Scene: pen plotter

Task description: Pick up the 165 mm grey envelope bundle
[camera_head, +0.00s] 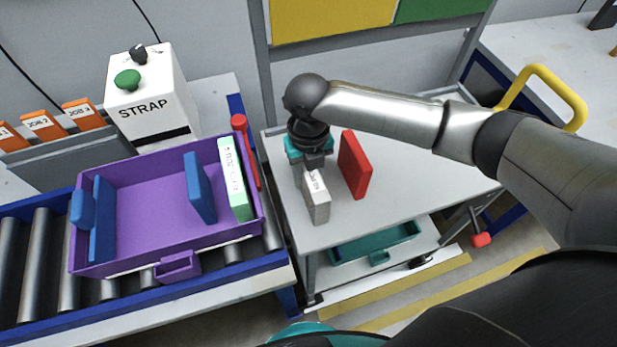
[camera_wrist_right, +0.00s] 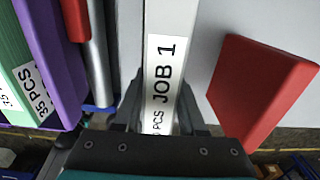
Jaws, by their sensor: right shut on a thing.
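The grey envelope bundle (camera_head: 316,199) stands upright on its edge at the left part of the grey table, with a white label on top. In the right wrist view the bundle (camera_wrist_right: 164,25) runs up between the fingers and its label reads "JOB 1". My right gripper (camera_head: 314,164) reaches down over the bundle's far end and is shut on it; it also shows in the right wrist view (camera_wrist_right: 160,118). I cannot tell whether the bundle still touches the tabletop. My left gripper is not in view.
A red block (camera_head: 354,165) stands just right of the bundle. Left, a purple tote (camera_head: 140,235) on rollers holds blue dividers (camera_head: 200,187) and a green-white bundle (camera_head: 233,180). A red-knobbed lever (camera_head: 240,122) stands between tote and table. The table's right part (camera_head: 430,190) is clear.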

